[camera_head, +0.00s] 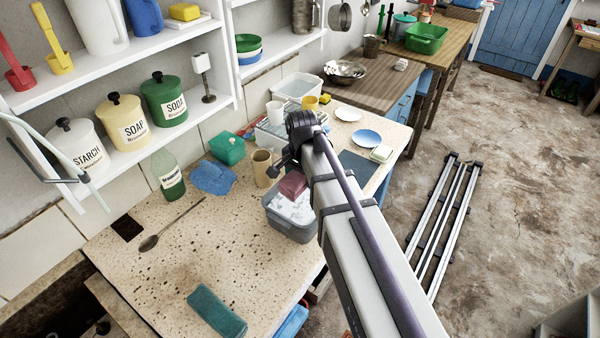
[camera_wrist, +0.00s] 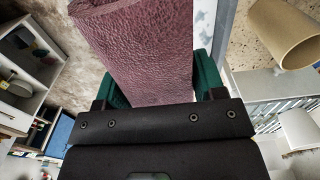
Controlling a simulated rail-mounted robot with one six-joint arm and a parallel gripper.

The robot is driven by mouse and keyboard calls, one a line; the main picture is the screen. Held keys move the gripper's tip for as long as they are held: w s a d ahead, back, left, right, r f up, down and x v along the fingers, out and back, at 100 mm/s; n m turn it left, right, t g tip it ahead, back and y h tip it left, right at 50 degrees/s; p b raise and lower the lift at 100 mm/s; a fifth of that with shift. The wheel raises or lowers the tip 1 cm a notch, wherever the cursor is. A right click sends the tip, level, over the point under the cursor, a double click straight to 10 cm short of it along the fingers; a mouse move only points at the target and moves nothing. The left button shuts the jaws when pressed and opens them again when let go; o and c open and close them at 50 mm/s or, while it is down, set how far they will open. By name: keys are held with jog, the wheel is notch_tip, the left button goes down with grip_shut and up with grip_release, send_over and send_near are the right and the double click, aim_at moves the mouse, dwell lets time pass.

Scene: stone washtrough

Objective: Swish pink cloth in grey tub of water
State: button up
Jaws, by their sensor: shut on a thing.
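A folded pink cloth (camera_head: 293,185) shows over the grey tub (camera_head: 291,230) in the head view. The tub holds pale water with white patches. In the wrist view the pink cloth (camera_wrist: 140,50) fills the space between the green fingers of my gripper (camera_wrist: 160,80), which is shut on it. In the head view my arm hides the right side of the tub, and the fingers are not clear there. I cannot tell whether the cloth's lower edge touches the water.
A tan cup (camera_head: 262,168) stands just behind the tub. A blue cloth (camera_head: 212,178), a green box (camera_head: 227,148) and a spoon (camera_head: 170,224) lie to the left.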

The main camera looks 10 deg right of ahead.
aim_at(303, 214)
jog(key=shift+d, duration=0.2)
jog(key=shift+w+d+f+b, duration=0.1)
jog(key=shift+w+f+b, duration=0.2)
jog(key=shift+f, duration=0.15)
notch_tip(303, 214, down, 14)
jog(key=b, duration=1.3)
jog(key=shift+r+b, duration=0.15)
jog(key=shift+b, duration=0.25)
jog(key=shift+s, duration=0.1)
